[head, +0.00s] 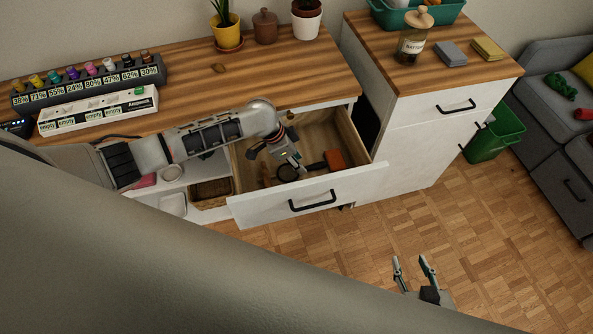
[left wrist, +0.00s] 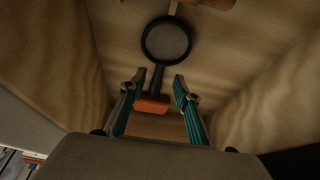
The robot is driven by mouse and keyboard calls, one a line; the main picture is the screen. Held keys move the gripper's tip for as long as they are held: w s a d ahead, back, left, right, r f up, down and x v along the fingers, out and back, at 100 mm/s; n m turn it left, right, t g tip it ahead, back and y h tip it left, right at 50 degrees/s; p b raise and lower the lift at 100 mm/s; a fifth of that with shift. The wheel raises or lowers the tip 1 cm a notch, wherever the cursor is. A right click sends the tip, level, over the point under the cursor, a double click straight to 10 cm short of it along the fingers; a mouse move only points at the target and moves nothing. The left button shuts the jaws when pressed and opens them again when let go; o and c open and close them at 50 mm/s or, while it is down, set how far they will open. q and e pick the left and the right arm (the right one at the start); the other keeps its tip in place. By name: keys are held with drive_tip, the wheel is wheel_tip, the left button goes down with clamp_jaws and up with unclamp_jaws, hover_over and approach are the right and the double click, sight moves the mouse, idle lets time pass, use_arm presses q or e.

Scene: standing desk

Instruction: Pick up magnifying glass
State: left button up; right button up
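The magnifying glass (head: 287,173) lies in the open drawer, with a round dark rim and a dark handle pointing right in the head view. In the left wrist view the magnifying glass (left wrist: 166,41) has its lens beyond the fingertips and its handle running back between them. My left gripper (head: 297,161) reaches down into the drawer over the glass. In the wrist view the left gripper (left wrist: 160,80) is open, its fingers apart on either side of the handle; contact cannot be told. My right gripper (head: 414,264) is open and empty above the floor.
An orange block-like thing (head: 335,160) lies in the drawer by the handle's end; it also shows in the left wrist view (left wrist: 152,104). A brown item (head: 266,175) lies at the drawer's left. The drawer front (head: 350,189) and wooden walls surround the left gripper.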

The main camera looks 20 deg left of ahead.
use_arm(q)
drive_tip(key=shift+b+x, duration=0.3)
drive_tip(key=shift+x, duration=1.2)
clamp_jaws()
drive_tip(key=shift+r, duration=0.15)
